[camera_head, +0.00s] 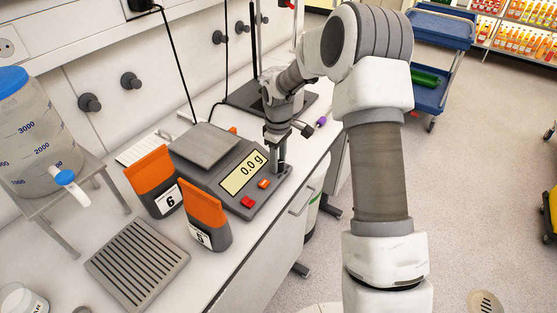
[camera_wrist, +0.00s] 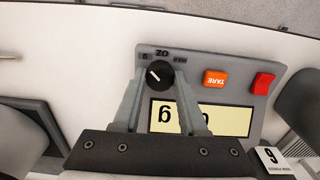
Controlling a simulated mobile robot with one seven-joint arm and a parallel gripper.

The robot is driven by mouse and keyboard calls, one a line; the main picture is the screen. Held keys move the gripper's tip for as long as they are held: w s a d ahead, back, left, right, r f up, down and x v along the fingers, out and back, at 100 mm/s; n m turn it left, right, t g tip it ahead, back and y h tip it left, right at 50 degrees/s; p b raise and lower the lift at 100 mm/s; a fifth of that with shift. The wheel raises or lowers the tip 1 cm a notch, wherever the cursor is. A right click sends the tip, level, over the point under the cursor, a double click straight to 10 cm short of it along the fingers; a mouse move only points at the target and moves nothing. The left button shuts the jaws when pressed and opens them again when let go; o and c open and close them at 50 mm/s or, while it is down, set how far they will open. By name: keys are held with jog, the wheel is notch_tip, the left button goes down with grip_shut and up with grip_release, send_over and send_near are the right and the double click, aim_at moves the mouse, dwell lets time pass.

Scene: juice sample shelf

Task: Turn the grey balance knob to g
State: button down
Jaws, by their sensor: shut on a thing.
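The balance (camera_head: 204,174) stands on the bench with a flat weighing plate and a lit display (camera_head: 242,175) reading 0.0 g. Its knob (camera_wrist: 159,76) is dark with a white pointer line, which points to the upper left in the wrist view. Small labels (camera_wrist: 162,54) sit along the knob's far side, too small to read surely. My gripper (camera_head: 277,168) is down at the balance's right front corner. In the wrist view its fingers (camera_wrist: 159,80) are on both sides of the knob, shut on it. They partly cover the display in that view.
An orange button (camera_wrist: 215,78) marked TARE and a red button (camera_wrist: 263,84) are beside the knob. Orange-topped packs numbered 6 (camera_head: 153,181) and 5 (camera_head: 206,215) stand close to the balance. A ribbed grey tray (camera_head: 137,262) lies in front, and a jug (camera_head: 35,140) stands left.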

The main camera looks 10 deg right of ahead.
jog(key=c, duration=0.7)
grip_release()
jog(key=shift+c, duration=0.2)
notch_tip(320, 180, up, 18)
jog(key=shift+f, duration=0.2)
